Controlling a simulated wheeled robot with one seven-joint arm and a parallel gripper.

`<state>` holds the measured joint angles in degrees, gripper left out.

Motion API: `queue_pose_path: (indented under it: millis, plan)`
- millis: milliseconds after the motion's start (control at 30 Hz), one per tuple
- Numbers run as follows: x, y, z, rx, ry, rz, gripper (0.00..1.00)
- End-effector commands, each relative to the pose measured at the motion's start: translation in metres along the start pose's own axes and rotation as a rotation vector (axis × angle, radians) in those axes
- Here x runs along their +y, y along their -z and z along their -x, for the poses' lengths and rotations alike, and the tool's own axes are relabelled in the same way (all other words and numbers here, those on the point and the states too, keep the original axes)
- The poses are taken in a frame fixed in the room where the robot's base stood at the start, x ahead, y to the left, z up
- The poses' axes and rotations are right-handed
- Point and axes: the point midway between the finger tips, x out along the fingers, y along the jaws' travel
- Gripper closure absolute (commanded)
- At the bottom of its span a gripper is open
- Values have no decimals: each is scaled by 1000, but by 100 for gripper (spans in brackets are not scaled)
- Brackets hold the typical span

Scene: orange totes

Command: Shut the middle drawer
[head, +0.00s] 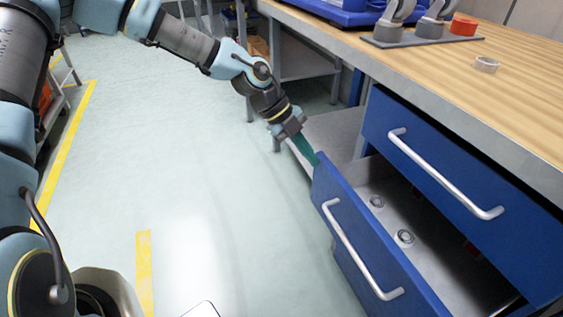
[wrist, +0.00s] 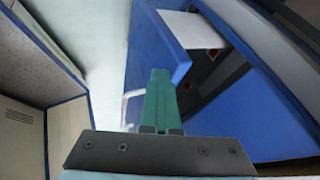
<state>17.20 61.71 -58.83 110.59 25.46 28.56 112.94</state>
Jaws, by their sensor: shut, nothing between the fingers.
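The middle drawer (head: 355,232) is blue with a silver bar handle and stands pulled out below a closed blue top drawer (head: 450,170). Its inside shows a grey floor with a few small round metal parts. My gripper (head: 314,160) is at the upper left corner of the open drawer's front, with its green fingers closed together. In the wrist view the green fingers (wrist: 158,85) are side by side with nothing between them, and they overlap the edge of the blue drawer front (wrist: 155,45). I cannot tell whether they touch it.
The wooden worktop (head: 480,80) above carries a grey plate with metal fixtures, an orange-red block (head: 464,25), a small ring (head: 487,64) and a blue tote (head: 330,10). The pale floor (head: 180,170) left of the drawer is clear, with yellow lines.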

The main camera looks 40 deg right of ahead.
Motion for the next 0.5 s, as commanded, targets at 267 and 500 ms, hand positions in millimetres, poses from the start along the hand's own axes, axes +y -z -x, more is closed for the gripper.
queue_pose_path:
  millis: [267,500]
  plan:
    - [-64,0,-35,0,1,-3,100]
    - [-100,0,-54,-1,2,-1,100]
